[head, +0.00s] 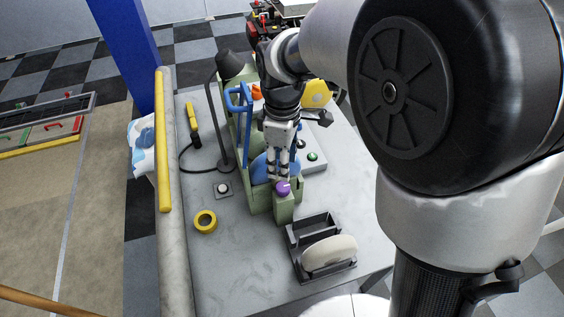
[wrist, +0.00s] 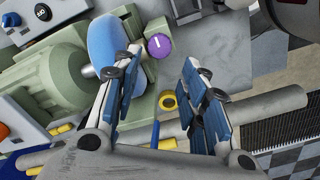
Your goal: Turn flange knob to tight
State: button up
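A purple knob (head: 283,187) sits on the front block of a green machine (head: 259,200) on the bench. It also shows in the wrist view (wrist: 158,46), where a short white mark on its face points toward the top of the picture. My gripper (head: 279,178) is right at the knob, above it in the head view. In the wrist view my gripper (wrist: 162,60) is open, with a finger on each side of the knob and gaps between. I cannot tell how deep the fingers reach. No tight marking is readable.
A blue rounded part (wrist: 104,42) of the machine lies close to the left finger. A yellow ring (head: 205,221), a black holder (head: 297,234) with a cream wheel and a dark lamp (head: 229,66) stand on the grey bench (head: 240,280). The bench's front left is clear.

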aim_at(283, 186)
notch_tip(283, 186, down, 9)
jog(key=b, duration=0.2)
jog(key=shift+f+b, duration=0.1)
jog(key=shift+b, duration=0.2)
jog(key=shift+c, duration=0.3)
jog(key=c, duration=0.7)
